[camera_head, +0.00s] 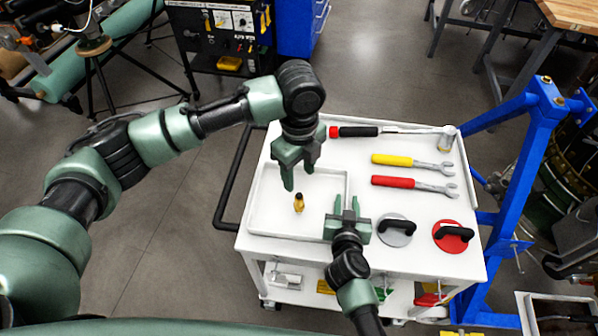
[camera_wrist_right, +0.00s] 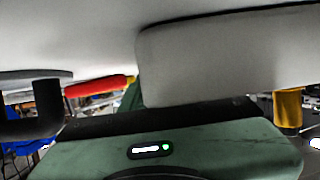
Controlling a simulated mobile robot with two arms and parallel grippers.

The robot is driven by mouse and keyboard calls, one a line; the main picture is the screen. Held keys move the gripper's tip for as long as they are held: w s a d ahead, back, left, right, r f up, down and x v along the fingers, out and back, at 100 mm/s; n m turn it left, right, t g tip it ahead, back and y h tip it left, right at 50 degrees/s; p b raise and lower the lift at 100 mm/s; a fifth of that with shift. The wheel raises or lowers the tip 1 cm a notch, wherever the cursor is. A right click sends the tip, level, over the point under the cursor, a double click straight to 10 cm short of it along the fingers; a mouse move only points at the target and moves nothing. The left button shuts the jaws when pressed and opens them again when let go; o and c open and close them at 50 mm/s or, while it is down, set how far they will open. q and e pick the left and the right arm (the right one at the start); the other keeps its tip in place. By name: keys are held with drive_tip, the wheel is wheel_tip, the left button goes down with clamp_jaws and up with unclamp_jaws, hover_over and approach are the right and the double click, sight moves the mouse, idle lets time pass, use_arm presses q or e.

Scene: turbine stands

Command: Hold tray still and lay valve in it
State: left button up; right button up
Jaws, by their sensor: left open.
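The white tray (camera_head: 262,212) sits at the left of the white cart top. The small brass valve (camera_head: 299,203) stands about upright inside it, apart from the fingers; a yellow part, perhaps the valve, shows at the right of the right wrist view (camera_wrist_right: 288,108). My left gripper (camera_head: 300,180) is open and empty, above the tray just behind the valve. My right gripper (camera_head: 346,207) is at the tray's right wall, with its fingers on either side of it and seemingly closed on it. A pale wall fills much of the right wrist view and hides the fingertips.
A blue frame (camera_head: 540,130) stands beyond the cart's right side.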

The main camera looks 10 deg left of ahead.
drive_tip(key=v, duration=1.2)
drive_tip(key=shift+s, duration=0.1)
